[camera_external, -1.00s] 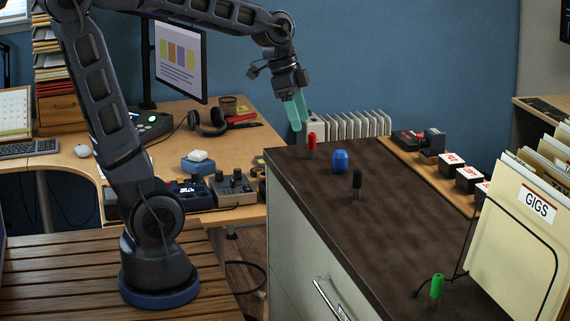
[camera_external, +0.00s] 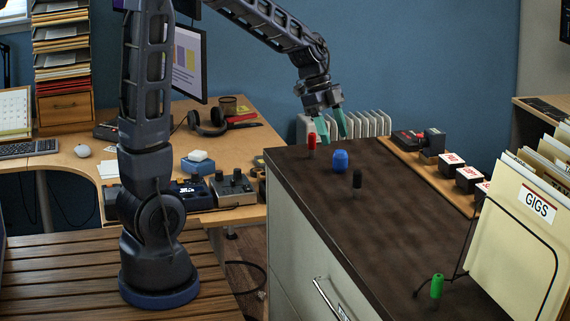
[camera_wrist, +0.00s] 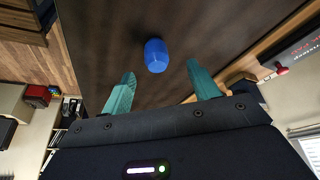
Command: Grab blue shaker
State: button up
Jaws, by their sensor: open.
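The blue shaker (camera_external: 340,161) stands on the dark brown countertop (camera_external: 400,225), near its far end. It also shows in the wrist view (camera_wrist: 156,55), ahead of my fingertips and roughly centred between them. My gripper (camera_external: 334,138) has two teal fingers, spread apart and empty. In the external view it is above the far end of the countertop, close over the blue shaker and slightly behind or above it; the exact gap is hard to tell. The fingers do not appear to touch the shaker.
A red-topped shaker (camera_external: 311,146) stands just left of the blue one, close to my fingers. A black-topped one (camera_external: 357,184) stands nearer, to the right. A green-topped one (camera_external: 437,287) is at the front by the file holder (camera_external: 520,235). The counter's middle is clear.

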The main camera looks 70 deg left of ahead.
aim_at(340, 156)
jog(key=shift+s+x, duration=0.2)
jog(key=shift+x, duration=3.25)
jog(key=shift+d, duration=0.15)
jog(key=c, duration=1.1)
jog(key=shift+o, duration=0.2)
jog(key=shift+r, duration=0.1)
